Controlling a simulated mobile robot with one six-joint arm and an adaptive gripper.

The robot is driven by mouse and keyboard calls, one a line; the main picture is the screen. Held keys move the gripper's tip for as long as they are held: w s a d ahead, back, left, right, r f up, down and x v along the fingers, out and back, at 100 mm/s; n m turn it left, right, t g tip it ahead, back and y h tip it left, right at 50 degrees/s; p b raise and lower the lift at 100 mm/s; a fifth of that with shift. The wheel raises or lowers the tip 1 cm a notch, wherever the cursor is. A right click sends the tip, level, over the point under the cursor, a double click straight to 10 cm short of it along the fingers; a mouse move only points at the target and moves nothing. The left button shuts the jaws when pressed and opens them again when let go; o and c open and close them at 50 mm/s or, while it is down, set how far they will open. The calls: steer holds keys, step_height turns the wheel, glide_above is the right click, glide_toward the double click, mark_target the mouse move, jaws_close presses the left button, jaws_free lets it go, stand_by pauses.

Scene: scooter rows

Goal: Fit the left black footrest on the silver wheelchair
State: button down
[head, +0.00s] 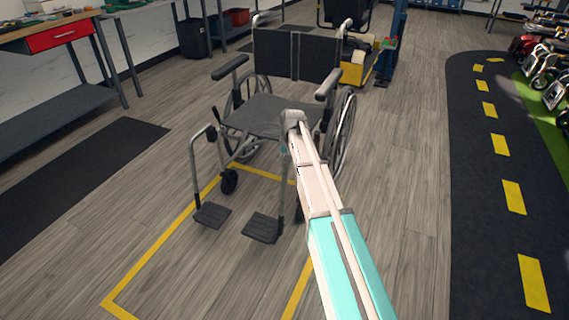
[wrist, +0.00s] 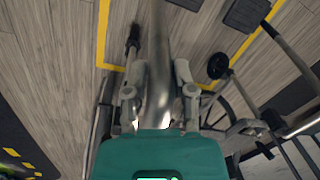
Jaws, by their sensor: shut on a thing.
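The silver wheelchair (head: 298,55) with black seat and back stands upright, facing me. The left footrest's black plate (head: 262,227) hangs at the picture's right front of the chair, just above the floor. Its silver tube (wrist: 158,40) runs between my fingers. My gripper (wrist: 160,95) is shut on this tube; in the head view the gripper end (head: 292,120) is at the chair's front, by the seat's right edge. My arm hides the tube's upper end and the chair's mount, so I cannot tell whether they are joined. The other footrest (head: 213,215) hangs at the picture's left.
A yellow floor line (head: 185,215) frames the chair's area. The caster (head: 229,181) is near the other footrest. A workbench (head: 60,35) stands at left, a yellow machine (head: 356,72) behind the chair. A dark lane (head: 490,180) and parked scooters are at right. Nearby floor is clear.

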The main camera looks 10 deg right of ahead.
mark_target(286, 175)
steer(key=shift+f+b, duration=3.25)
steer(key=shift+c, duration=1.8)
jaws_free()
steer(key=s+a+r+n+h+p, duration=0.1)
steer(key=s, duration=1.3)
steer(key=s+a+r+n+p, duration=0.1)
steer(key=s+r+n+p, duration=0.1)
steer(key=s, duration=1.3)
step_height(286, 175, up, 38)
steer(key=p, duration=3.8)
steer(key=shift+d, duration=0.1)
